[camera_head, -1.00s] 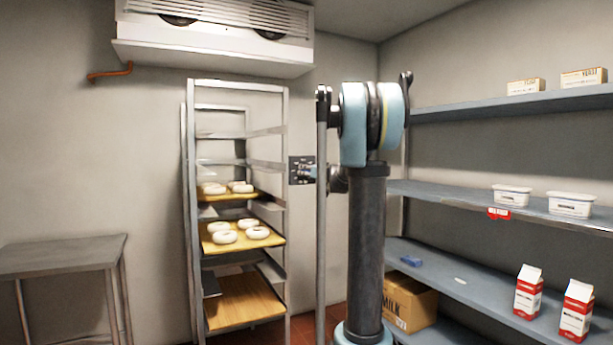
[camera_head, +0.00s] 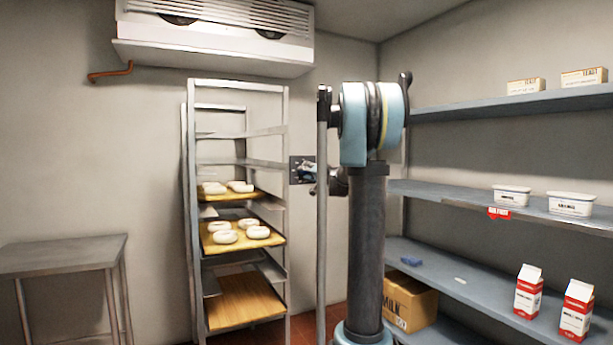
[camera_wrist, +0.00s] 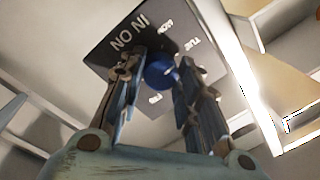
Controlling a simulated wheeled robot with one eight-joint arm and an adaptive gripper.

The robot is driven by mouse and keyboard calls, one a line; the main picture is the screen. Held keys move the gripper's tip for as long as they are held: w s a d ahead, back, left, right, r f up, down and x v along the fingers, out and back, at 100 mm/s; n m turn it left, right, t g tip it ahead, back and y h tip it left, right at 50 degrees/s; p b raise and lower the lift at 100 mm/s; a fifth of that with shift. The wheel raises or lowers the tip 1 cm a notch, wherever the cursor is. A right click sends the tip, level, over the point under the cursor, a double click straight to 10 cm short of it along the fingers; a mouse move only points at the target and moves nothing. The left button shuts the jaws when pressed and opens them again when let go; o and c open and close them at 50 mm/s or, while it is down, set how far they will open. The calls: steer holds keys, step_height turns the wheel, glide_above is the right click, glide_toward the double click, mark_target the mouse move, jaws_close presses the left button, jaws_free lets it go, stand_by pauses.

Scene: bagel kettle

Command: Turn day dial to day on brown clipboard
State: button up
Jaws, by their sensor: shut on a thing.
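A dark plate (camera_head: 297,163) is on the back wall, just right of the rack. In the wrist view the plate (camera_wrist: 103,42) carries large white letters, partly hidden by a finger, and several small pale labels around a round blue dial (camera_wrist: 160,73). My gripper (camera_wrist: 158,84) has its fingers on both sides of the dial and is shut on it. The dial's pointer mark cannot be made out. In the head view my gripper (camera_head: 308,172) is small and overlaps the plate. No brown clipboard can be made out in either view.
A metal rack (camera_head: 190,150) with trays of bagels stands close left of the plate. A steel table (camera_head: 60,255) is at far left. Shelves (camera_head: 470,205) with tubs, cartons and boxes line the right wall. A cooling unit (camera_head: 215,45) hangs above.

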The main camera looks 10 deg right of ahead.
steer(key=shift+s+d+f+m+h, duration=0.1)
steer(key=shift+m+h, duration=0.1)
steer(key=shift+m, duration=2.4)
steer(key=shift+f+m+h, duration=0.1)
steer(key=shift+m+h, duration=0.1)
steer(key=shift+m, duration=2.4)
steer(key=o, duration=1.1)
steer(key=v, duration=1.1)
steer(key=shift+s+f, duration=0.25)
steer(key=shift+s, duration=0.15)
